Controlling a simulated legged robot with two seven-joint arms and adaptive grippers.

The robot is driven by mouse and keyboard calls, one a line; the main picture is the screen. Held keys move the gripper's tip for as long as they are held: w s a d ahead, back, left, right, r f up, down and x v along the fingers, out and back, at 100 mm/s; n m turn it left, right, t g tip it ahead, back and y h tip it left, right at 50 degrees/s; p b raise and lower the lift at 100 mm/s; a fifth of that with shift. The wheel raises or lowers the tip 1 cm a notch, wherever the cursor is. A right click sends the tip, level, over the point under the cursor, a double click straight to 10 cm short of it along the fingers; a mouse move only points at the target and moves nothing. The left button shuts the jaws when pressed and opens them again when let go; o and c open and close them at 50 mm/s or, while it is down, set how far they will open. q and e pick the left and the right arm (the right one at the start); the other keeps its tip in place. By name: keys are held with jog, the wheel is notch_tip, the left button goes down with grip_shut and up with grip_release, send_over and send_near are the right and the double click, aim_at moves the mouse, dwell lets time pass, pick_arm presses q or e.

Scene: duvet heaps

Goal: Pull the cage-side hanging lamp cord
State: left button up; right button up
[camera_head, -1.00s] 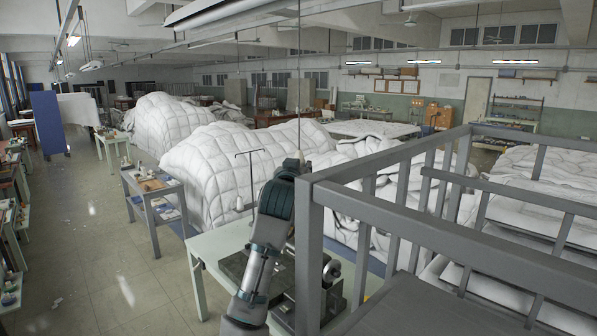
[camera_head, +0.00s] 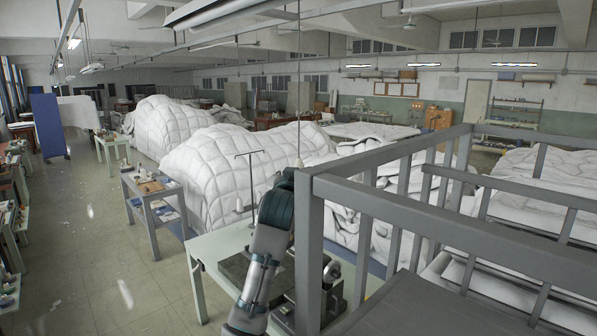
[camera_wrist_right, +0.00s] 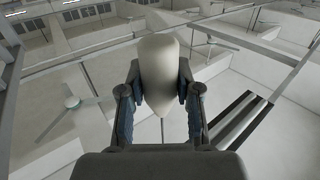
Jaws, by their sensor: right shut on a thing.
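The lamp cord (camera_head: 298,75) hangs as a thin, nearly straight line beside the grey cage rails. It runs from the top edge of the head view down to my right gripper (camera_head: 298,164). In the right wrist view, the gripper (camera_wrist_right: 160,90) points up and is shut on a pale, rounded pull knob (camera_wrist_right: 159,65), with a finger on each side. A long hanging lamp fixture (camera_head: 228,14) shows at the top of the head view, cut off by the frame. My left gripper is not in view.
The grey cage frame (camera_head: 400,210) stands close on the right of my arm. A pale table (camera_head: 215,245) with a sewing machine (camera_head: 330,272) is below. White duvet heaps (camera_head: 215,170) lie behind. The aisle floor (camera_head: 105,250) on the left is mostly clear.

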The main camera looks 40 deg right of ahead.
jog(key=shift+r+p, duration=0.6)
jog(key=shift+p, duration=0.25)
jog(key=shift+r, duration=0.75)
jog(key=o, duration=1.2)
jog(key=shift+w, duration=0.15)
